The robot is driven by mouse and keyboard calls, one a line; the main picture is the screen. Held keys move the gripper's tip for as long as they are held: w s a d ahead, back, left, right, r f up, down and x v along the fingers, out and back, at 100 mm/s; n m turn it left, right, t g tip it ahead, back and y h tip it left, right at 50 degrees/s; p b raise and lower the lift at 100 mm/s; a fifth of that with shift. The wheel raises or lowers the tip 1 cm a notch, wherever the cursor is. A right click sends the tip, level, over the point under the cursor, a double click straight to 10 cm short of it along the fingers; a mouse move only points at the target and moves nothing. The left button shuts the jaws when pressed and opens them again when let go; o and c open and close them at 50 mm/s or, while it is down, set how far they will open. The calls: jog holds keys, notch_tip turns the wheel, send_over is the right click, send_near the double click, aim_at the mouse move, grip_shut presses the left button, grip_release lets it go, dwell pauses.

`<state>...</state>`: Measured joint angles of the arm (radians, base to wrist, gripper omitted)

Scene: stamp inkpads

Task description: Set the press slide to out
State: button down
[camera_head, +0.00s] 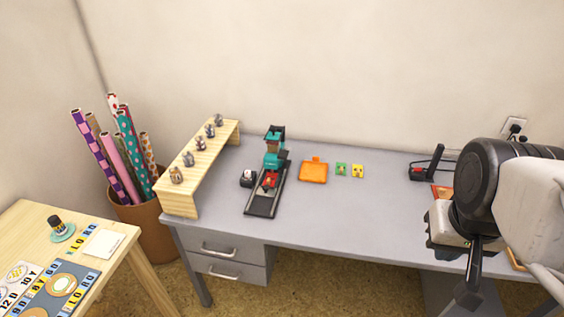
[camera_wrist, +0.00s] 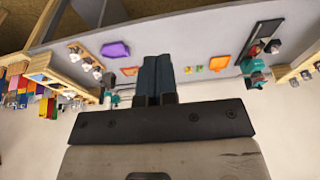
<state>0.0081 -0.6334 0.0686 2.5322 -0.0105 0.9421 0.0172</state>
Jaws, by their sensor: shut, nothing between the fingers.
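The teal and black press (camera_head: 273,150) stands on the grey desk, left of its middle. A long black track (camera_head: 262,207) runs from under it toward the desk's front edge. A red piece (camera_head: 269,181) sits on the track at the press's foot, near the back end. In the wrist view, tilted and seen from the other way up, the press (camera_wrist: 256,76) and its track (camera_wrist: 266,32) are at the upper right. My gripper (camera_head: 468,297) is far to the right of the press, at the desk's right part. Its fingers (camera_wrist: 157,60) are shut and empty, apart from everything.
A wooden shelf (camera_head: 201,165) with several figures stands left. The desk front between press and arm is clear.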

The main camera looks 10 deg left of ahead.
dwell(0.3)
